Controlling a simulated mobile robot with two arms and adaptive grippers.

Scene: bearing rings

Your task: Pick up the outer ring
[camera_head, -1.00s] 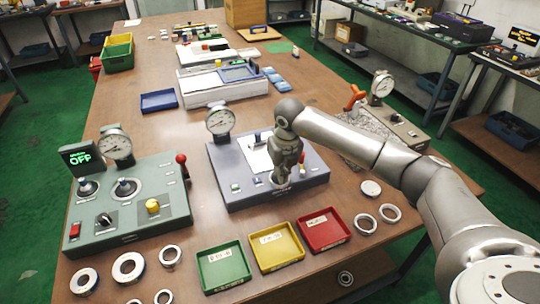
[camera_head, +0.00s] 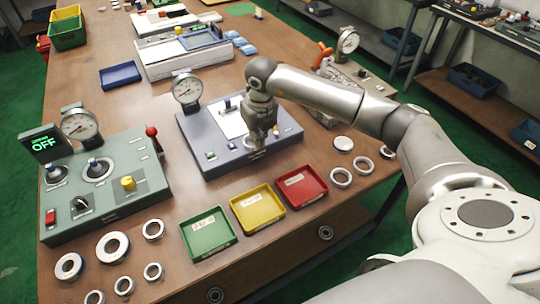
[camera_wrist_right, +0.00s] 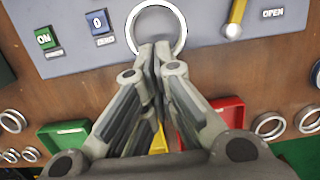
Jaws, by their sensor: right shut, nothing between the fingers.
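A metal ring (camera_wrist_right: 156,30) lies on the grey-blue gauge device (camera_wrist_right: 205,18), just beyond my right fingertips in the wrist view. My right gripper (camera_wrist_right: 152,50) is shut and empty, its fingertips overlapping the ring's near edge in that view. Whether they touch it cannot be told. In the head view my right gripper (camera_head: 258,143) is low over the front of the grey-blue device (camera_head: 195,135) and largely hides the ring. Which ring is the outer ring is not marked. My left gripper is not in view.
Several loose rings (camera_head: 113,246) lie at the table's front left, and others (camera_head: 341,178) at the right. Green (camera_head: 208,233), yellow (camera_head: 256,208) and red (camera_head: 301,186) trays stand before the device. A green gauge machine (camera_head: 110,205) stands at left.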

